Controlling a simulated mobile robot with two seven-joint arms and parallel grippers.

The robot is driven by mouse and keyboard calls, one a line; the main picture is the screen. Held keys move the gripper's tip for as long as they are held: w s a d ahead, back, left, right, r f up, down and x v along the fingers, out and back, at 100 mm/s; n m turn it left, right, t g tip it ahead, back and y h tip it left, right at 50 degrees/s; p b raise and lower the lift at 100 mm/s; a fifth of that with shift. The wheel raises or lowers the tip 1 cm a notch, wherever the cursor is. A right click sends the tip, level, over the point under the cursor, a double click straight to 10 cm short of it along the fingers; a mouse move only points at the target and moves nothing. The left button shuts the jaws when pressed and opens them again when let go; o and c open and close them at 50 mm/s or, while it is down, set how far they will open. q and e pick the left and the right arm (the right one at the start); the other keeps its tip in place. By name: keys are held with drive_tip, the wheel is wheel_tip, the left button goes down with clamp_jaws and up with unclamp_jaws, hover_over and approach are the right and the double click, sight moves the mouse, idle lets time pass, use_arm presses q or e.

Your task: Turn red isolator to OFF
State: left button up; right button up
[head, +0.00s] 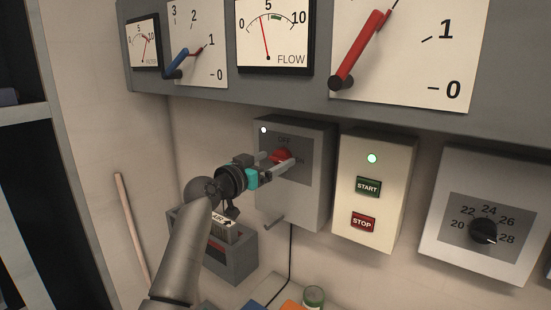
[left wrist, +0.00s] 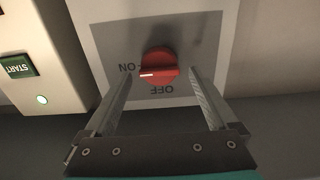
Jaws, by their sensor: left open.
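The red isolator knob (head: 281,155) sits on the front plate of a grey box (head: 308,205), with OFF printed above it and ON to its right. The left wrist view shows the red knob (left wrist: 158,66) upside down, its white mark pointing to the ON label. My left gripper (head: 279,162) is open in front of the box, partly covering the knob and the ON label. In the left wrist view its fingers (left wrist: 159,78) stand on either side of the knob, with gaps; contact cannot be told. My right gripper is not in view.
A cream START/STOP box (head: 372,240) with a lit lamp stands right of the isolator box, and a dial box (head: 478,262) further right. Gauges and levers line the panel (head: 290,86) above. A grey bin (head: 233,262) is below.

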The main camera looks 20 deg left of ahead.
use_arm(q)
drive_tip(key=shift+w+d, duration=0.25)
drive_tip(key=shift+w, duration=0.4)
drive_tip(key=shift+c, duration=0.3)
drive_tip(key=c, duration=1.3)
